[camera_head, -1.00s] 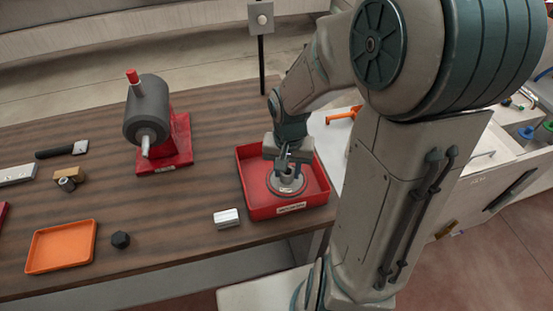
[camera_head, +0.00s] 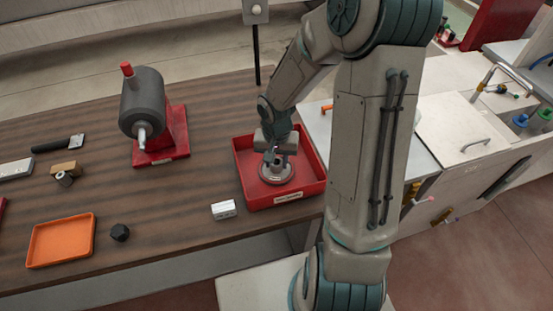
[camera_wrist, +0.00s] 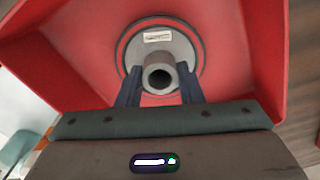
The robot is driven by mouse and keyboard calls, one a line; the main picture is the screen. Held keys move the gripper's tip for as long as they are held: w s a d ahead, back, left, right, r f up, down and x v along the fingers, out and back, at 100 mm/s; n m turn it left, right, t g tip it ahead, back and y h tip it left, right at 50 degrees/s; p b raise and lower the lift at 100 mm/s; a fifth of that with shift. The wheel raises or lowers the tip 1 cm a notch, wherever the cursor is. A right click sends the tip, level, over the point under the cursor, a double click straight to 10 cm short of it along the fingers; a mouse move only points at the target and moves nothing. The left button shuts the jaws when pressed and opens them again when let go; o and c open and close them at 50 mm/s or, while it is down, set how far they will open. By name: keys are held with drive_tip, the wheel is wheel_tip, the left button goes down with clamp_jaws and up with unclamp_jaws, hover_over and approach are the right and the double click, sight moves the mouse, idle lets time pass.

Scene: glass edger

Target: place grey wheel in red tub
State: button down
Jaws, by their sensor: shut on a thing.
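The grey wheel (camera_head: 276,174) is a round disc with a raised hub and a small pale label. It is inside the red tub (camera_head: 312,189), lying flat at or close to the floor; I cannot tell if it touches. My gripper (camera_head: 274,158) points down into the tub and is shut on the wheel's hub. In the wrist view, the dark fingers of my gripper (camera_wrist: 160,88) stand on either side of the hub, the wheel (camera_wrist: 185,48) shows beyond them, and the tub's red floor (camera_wrist: 235,45) surrounds it.
A grey machine on a red base (camera_head: 160,146) stands left of the tub. A small silver block (camera_head: 223,209) lies in front of the tub. An orange tray (camera_head: 61,240) and a black knob (camera_head: 120,232) are at the front left. A dark post (camera_head: 256,50) rises behind the tub.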

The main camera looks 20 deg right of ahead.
drive_tip(key=c, duration=1)
unclamp_jaws()
wheel_tip(320, 180, up, 11)
drive_tip(key=s+r+n+t, duration=0.4)
drive_tip(key=s+r, duration=0.6)
drive_tip(key=s, duration=0.4)
drive_tip(key=shift+s+r+b, duration=0.3)
drive_tip(key=shift+r+b, duration=0.05)
drive_tip(key=shift+b, duration=0.05)
